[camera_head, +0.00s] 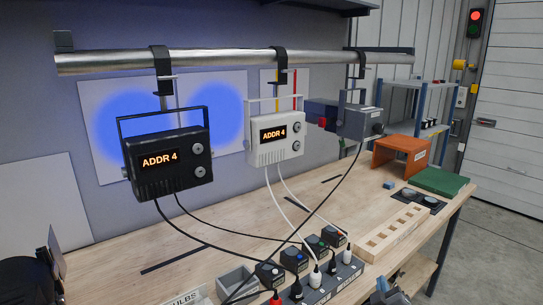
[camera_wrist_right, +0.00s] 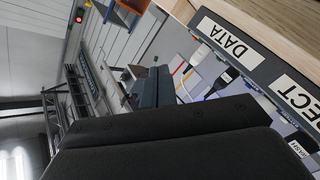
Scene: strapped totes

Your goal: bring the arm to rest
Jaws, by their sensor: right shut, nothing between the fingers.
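My right gripper (camera_head: 386,289) shows at the bottom edge of the head view, right of the middle, past the front edge of the workbench (camera_head: 110,262). In the right wrist view its narrow blue-grey fingers (camera_wrist_right: 158,88) are together, with nothing between them. The dark wrist housing fills the lower part of that view. My left gripper does not show clearly in either view.
A metal bar (camera_head: 220,61) carries a black lamp (camera_head: 168,160), a white lamp (camera_head: 274,138) and a grey lamp (camera_head: 358,122). Cables run to a socket box (camera_head: 318,292). A wooden slotted rack (camera_head: 395,232), orange stand (camera_head: 400,155) and green block (camera_head: 440,181) stand right.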

